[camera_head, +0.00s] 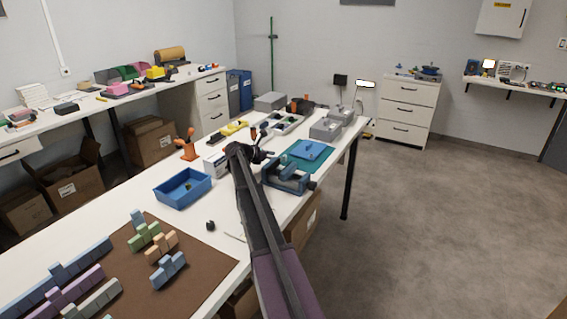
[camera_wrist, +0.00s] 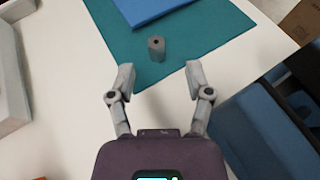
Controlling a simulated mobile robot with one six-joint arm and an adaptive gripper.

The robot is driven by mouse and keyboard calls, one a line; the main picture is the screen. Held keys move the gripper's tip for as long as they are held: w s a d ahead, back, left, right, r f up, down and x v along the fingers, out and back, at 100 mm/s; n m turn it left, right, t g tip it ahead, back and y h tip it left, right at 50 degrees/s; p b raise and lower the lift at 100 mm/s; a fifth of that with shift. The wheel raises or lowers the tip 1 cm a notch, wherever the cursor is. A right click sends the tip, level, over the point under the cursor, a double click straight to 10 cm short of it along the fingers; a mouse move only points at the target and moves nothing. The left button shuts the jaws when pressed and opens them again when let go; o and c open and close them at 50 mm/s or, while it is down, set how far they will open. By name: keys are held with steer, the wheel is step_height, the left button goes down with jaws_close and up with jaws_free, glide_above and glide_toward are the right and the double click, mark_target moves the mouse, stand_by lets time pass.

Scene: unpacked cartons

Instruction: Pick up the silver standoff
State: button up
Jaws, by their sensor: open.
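In the head view my gripper (camera_head: 250,153) is over the workbench, close to the teal mat (camera_head: 322,165). I cannot make out the standoff in the head view.
A blue flat piece (camera_wrist: 145,9) lies on the mat behind the standoff. A blue vise (camera_head: 287,176) stands at the bench edge, and its blue body (camera_wrist: 265,125) is close to the right of my gripper. A blue bin (camera_head: 182,188) and grey boxes (camera_head: 325,129) are also on the bench.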

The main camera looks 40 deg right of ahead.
mark_target(284, 156)
steer(key=shift+d, duration=0.1)
steer(key=shift+b+x, duration=0.85)
steer(key=shift+x, duration=1.75)
steer(key=shift+r, duration=0.2)
jaws_close()
